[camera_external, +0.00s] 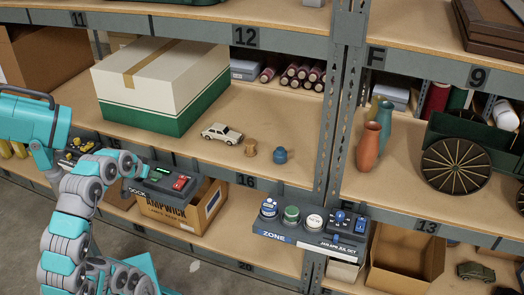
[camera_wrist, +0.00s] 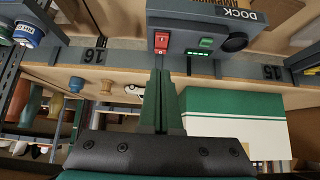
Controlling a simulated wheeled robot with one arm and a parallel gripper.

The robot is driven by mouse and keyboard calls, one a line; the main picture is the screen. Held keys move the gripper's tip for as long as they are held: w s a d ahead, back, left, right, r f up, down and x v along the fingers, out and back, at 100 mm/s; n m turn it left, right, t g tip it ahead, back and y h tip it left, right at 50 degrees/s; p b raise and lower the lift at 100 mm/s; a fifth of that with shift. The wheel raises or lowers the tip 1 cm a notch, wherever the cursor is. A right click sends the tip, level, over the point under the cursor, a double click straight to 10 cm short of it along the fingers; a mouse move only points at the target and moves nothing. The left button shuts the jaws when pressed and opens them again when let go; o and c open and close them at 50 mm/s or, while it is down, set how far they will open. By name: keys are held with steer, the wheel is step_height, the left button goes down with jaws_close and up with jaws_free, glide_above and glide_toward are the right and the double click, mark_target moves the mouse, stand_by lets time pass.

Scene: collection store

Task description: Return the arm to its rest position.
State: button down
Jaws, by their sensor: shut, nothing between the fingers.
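My teal and grey arm (camera_external: 70,225) rises at the left of the external view, bent at several joints. My gripper (camera_external: 142,169) is at the left end of a dark control box (camera_external: 160,190) on the shelf front. In the wrist view, which looks upside down, the two dark fingers of my gripper (camera_wrist: 161,74) lie together with nothing between them. Their tips point towards the box, labelled DOCK (camera_wrist: 190,22), below its red rocker switch (camera_wrist: 161,42) in the picture. A green lit button (camera_wrist: 206,43) is beside the switch. I cannot tell whether the fingers touch the box.
A cream and green carton (camera_external: 160,85), a toy car (camera_external: 222,133) and small pegs stand on the shelf behind. An open cardboard box (camera_external: 205,208) is below the dock box. A ZONE button panel (camera_external: 310,235) juts out to the right. Bare floor (camera_external: 185,270) lies in front.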

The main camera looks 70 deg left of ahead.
steer(key=s+d+f+m+g+h+p, duration=0.2)
steer(key=d+f, duration=0.4)
steer(key=f, duration=0.5)
steer(key=s+d+f+m+g+h+p, duration=0.2)
steer(key=d+f+m+g, duration=0.3)
steer(key=f, duration=0.7)
steer(key=shift+s+d+m+g+h, duration=0.3)
steer(key=shift+s+d+m+h, duration=0.2)
steer(key=shift+s+m+h, duration=0.4)
steer(key=shift+w, duration=0.2)
stand_by(0.4)
